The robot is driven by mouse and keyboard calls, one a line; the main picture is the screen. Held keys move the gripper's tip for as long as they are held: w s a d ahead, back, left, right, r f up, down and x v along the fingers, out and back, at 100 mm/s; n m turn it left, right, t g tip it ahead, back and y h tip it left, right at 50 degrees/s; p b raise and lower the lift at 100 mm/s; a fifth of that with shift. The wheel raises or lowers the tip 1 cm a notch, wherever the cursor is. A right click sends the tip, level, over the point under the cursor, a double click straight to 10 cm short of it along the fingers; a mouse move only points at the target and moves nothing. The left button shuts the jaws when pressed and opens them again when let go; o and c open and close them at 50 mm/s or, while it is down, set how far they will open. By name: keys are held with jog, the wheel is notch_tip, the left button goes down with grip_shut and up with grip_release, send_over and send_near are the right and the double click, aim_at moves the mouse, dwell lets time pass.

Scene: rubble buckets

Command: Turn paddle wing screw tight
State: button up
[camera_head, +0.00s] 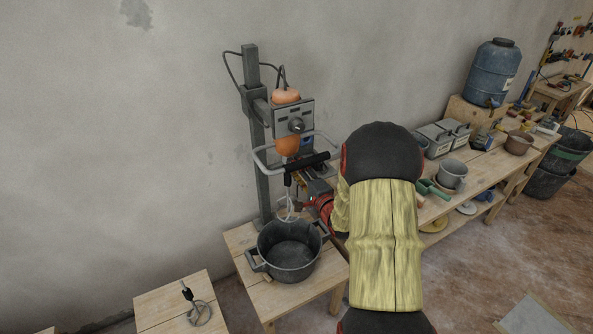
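An upright mixer with an orange motor body (287,146) and a grey box is mounted on a grey post (264,185) against the wall. A pale mixing paddle (284,213) hangs below it, above a black bucket (290,268). The wing screw is too small to make out. My arm comes in from the right. My gripper (302,207) is just right of the paddle's shaft, close to it. Its fingers are small and partly hidden, so I cannot tell whether they touch the shaft or are open or shut.
The bucket stands on a small wooden table (262,302). A second paddle (198,313) lies on a low wooden stand (165,303) at the lower left. A long workbench (490,180) with tools, pots and a blue barrel (491,76) runs along the wall at right. Open floor lies at lower right.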

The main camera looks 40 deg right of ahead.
jog(key=v, duration=1.2)
dwell(0.8)
